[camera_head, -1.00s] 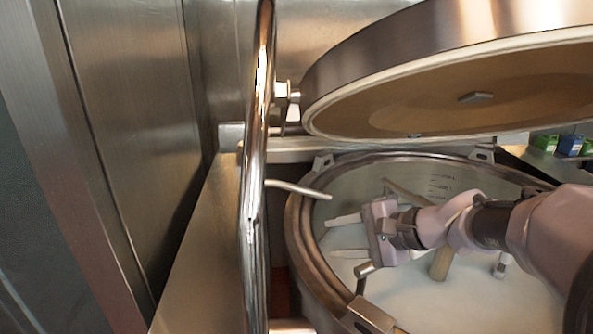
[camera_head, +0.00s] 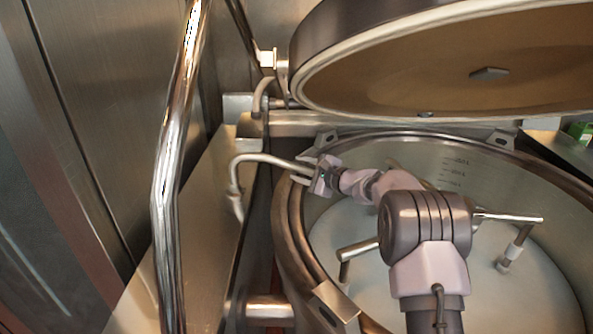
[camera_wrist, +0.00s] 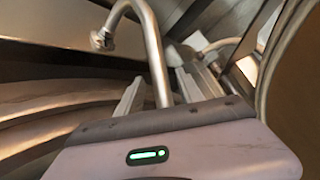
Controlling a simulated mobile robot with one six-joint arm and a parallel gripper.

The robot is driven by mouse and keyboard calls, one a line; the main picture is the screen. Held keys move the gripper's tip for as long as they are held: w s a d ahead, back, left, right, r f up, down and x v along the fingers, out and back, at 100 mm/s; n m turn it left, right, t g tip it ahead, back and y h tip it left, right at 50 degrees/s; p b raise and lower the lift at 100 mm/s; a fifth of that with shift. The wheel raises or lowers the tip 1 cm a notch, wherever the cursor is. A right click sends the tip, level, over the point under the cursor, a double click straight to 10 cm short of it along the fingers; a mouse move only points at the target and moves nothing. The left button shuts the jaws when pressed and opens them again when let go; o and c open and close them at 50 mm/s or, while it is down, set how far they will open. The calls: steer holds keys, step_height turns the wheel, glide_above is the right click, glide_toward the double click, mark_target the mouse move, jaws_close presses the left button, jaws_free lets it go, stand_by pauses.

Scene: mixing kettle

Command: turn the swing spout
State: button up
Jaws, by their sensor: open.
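The swing spout (camera_head: 262,158) is a thin bent metal tube at the kettle's left rim, its downturned end hanging outside the rim at the left. It also shows in the wrist view (camera_wrist: 152,40), with its nozzle at the upper left. My gripper (camera_head: 302,169) is at the tube's right-hand part, above the rim. In the wrist view, my gripper's fingers (camera_wrist: 159,83) stand open on either side of the tube, with a visible gap at the left finger. Contact at the right finger cannot be told. The tube's lower part is hidden behind my gripper body.
The open kettle (camera_head: 287,235) holds a pale content and metal stirring arms (camera_head: 510,217). Its raised lid (camera_head: 390,80) hangs over the back. A shiny vertical rail (camera_head: 172,160) stands at the left, with a flat metal surface (camera_head: 190,230) between it and the kettle.

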steer(key=shift+x, duration=0.85)
jaws_close()
stand_by(0.8)
